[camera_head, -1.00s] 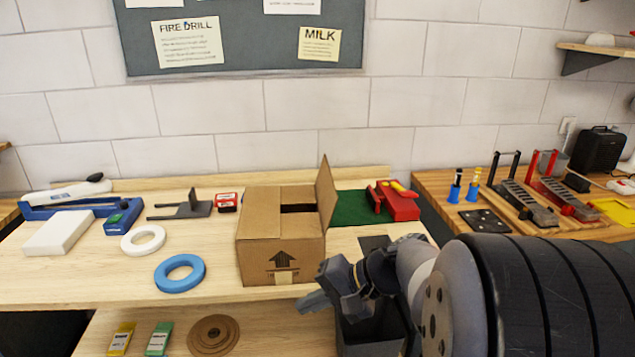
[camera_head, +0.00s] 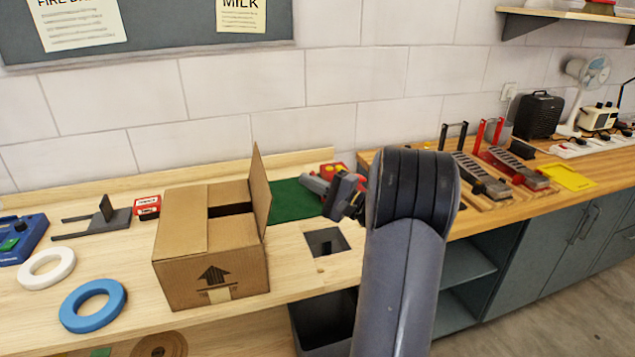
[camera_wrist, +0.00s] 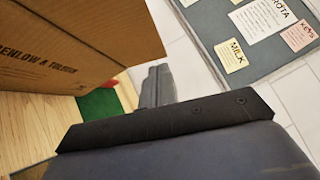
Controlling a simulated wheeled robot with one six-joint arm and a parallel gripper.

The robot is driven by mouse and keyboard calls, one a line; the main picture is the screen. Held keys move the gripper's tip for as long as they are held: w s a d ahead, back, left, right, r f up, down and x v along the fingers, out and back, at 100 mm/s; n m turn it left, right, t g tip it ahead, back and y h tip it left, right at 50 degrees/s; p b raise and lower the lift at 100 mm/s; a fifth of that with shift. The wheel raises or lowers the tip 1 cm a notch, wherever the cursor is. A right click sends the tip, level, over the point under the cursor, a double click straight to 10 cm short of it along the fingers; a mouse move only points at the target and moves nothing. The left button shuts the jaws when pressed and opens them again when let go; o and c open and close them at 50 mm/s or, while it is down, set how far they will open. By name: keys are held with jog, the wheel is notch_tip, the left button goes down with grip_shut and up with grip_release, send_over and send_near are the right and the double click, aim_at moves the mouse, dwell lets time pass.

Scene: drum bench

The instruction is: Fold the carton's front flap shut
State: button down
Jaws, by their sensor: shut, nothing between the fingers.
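The brown cardboard carton (camera_head: 185,275) stands on the wooden bench, its printed arrow facing me. On its top, panels lie flat around a dark gap. One flap (camera_head: 260,195) stands upright along the right edge; I cannot tell whether this is the one called front. My gripper (camera_head: 312,183) is shut and empty, right of the upright flap and apart from it, pointing left. In the wrist view, my gripper's fingers (camera_wrist: 155,70) show beside a large printed cardboard face (camera_wrist: 60,50) of the carton.
A green mat (camera_head: 287,205) lies right of the carton, with a red object (camera_head: 333,170) partly behind my gripper. A square hole (camera_head: 326,242) is in the bench, above a dark bin (camera_head: 325,315). White (camera_head: 47,267) and blue (camera_head: 93,305) rings lie left.

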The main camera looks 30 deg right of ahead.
aim_at(258, 186)
jog(key=w+a+r+p, duration=0.2)
jog(key=w+a+p, duration=0.1)
jog(key=w+a, duration=0.2)
jog(key=shift+w+a, duration=0.2)
jog(key=shift+a, duration=0.3)
